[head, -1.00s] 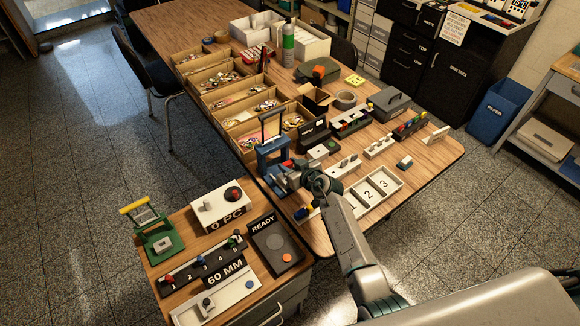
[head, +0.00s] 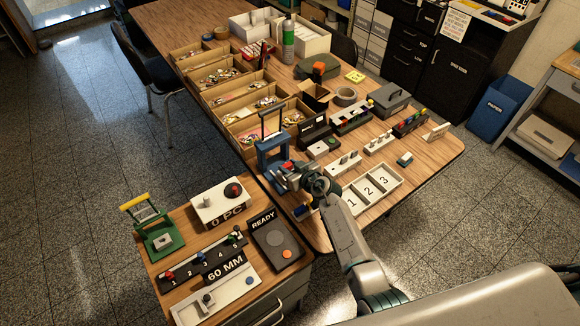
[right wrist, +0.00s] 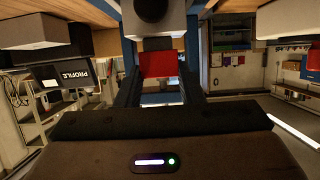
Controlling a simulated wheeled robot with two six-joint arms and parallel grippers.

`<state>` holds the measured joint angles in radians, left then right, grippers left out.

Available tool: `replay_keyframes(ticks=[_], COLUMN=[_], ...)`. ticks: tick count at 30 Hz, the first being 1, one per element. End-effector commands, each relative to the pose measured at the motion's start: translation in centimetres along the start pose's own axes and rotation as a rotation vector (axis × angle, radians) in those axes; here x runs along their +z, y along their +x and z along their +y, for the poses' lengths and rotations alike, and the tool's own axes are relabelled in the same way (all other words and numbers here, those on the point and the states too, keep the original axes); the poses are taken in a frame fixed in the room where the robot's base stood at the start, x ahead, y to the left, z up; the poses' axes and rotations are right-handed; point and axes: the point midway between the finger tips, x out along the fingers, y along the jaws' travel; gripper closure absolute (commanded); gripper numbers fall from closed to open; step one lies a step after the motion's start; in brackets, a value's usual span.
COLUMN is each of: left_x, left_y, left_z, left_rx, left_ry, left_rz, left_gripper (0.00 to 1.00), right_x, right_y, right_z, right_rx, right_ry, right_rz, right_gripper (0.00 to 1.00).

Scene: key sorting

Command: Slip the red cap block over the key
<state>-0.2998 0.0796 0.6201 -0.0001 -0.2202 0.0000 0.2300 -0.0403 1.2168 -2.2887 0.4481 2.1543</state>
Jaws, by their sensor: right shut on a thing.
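My right gripper (head: 284,178) is at the front of the blue press-like frame (head: 272,152) on the large table. The right wrist view shows the red cap block (right wrist: 158,64) between its dark fingers, and the gripper is shut on it. A little red also shows at the gripper in the head view (head: 288,165). A grey piece with a dark round end (right wrist: 152,10) is just above the red block in the wrist view. I cannot tell whether it is the key, or whether it touches the block. My left gripper is not in view.
Open cardboard bins (head: 222,97) stand behind. A side table (head: 172,290) holds a green press (head: 160,238).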

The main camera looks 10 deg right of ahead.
Motion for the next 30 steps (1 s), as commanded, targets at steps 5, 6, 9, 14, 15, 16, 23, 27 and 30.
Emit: replay_keyframes(ticks=[5, 6, 9, 14, 15, 16, 23, 27, 30], left_x=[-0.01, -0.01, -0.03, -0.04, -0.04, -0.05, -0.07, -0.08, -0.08], left_y=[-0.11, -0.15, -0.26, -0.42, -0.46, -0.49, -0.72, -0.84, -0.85], left_z=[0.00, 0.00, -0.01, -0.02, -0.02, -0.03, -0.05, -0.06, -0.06], left_rx=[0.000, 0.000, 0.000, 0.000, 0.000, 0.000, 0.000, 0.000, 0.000], left_ry=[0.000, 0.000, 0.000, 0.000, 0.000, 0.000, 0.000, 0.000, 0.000], left_rz=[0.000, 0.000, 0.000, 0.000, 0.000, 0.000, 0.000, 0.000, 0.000], left_gripper=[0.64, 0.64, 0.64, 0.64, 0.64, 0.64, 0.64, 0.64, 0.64], right_x=[-0.02, -0.02, 0.01, 0.09, 0.10, 0.11, 0.18, 0.28, 0.35], right_y=[0.00, 0.00, 0.01, 0.03, 0.04, 0.04, 0.06, 0.08, 0.10], right_z=[0.01, 0.01, 0.01, 0.01, 0.01, 0.01, 0.01, 0.00, 0.00], right_rx=[0.000, 0.000, 0.000, 0.000, 0.000, 0.000, 0.000, 0.000, 0.000], right_ry=[0.001, 0.001, 0.001, 0.000, 0.000, 0.000, 0.001, 0.000, 0.000], right_rz=[0.000, 0.000, 0.000, 0.000, 0.000, 0.000, 0.000, -0.001, -0.002], right_gripper=[0.86, 0.86, 0.86, 0.86, 0.86, 0.86, 0.86, 0.86, 0.86])
